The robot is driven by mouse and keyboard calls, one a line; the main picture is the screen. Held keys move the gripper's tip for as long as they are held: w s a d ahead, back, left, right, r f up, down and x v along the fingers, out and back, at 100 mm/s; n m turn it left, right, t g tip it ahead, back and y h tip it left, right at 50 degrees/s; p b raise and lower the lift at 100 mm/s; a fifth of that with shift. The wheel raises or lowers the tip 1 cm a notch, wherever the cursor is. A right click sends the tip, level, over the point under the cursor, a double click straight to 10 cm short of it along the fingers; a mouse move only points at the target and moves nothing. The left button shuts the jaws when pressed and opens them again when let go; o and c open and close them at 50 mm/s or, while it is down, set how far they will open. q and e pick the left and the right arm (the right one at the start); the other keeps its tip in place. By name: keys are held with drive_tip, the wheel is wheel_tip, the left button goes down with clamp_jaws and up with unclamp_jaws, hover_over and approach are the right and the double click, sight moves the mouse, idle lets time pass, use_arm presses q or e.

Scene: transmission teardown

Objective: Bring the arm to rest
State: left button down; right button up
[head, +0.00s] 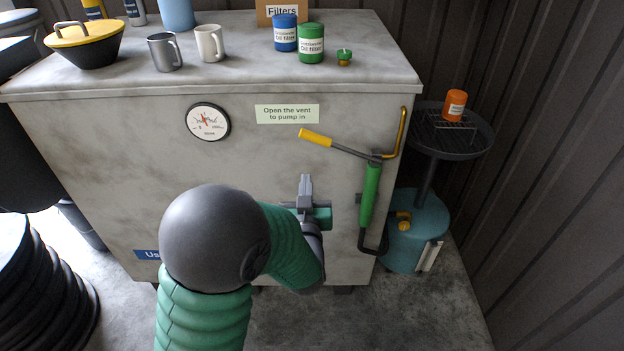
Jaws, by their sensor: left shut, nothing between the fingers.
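My left arm (215,240), with a grey joint and green ribbed sleeves, reaches in from the lower left. My left gripper (305,183) is in front of the grey cabinet (150,140), with its fingers together and pointing up. It is empty. It is left of the green hand pump (370,195) and apart from its yellow-ended lever (316,138). I cannot tell whether it touches the cabinet face. My arm hides part of the wrist and the lower cabinet front. My right gripper is not in view.
On the cabinet top stand a yellow-lidded pot (85,45), two mugs (210,42), a blue filter (285,33), a green filter (311,43) and a small green-topped plug (344,57). A drain stand (452,130) holds an orange filter (455,105) at right. Floor (400,310) is clear at lower right.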

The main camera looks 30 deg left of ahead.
use_arm(q)
drive_tip(key=shift+f, duration=0.1)
drive_tip(key=s+d+f+m+g+h, duration=0.5)
drive_tip(key=s+d+f+g+h, duration=0.35)
drive_tip(key=s+d+f, duration=0.4)
drive_tip(key=s+f+m+g, duration=0.1)
drive_tip(key=s+f+g, duration=0.2)
drive_tip(key=s, duration=0.3)
drive_tip(key=w+p+v, duration=0.2)
drive_tip(key=p+v, duration=0.9)
drive_tip(key=p, duration=0.1)
drive_tip(key=shift+w+r+m+g, duration=0.15)
drive_tip(key=shift+r+m+g, duration=0.25)
drive_tip(key=shift+r, duration=0.35)
drive_tip(key=shift+r+h+p, duration=0.1)
drive_tip(key=shift+h+p, duration=0.15)
drive_tip(key=shift+p, duration=0.05)
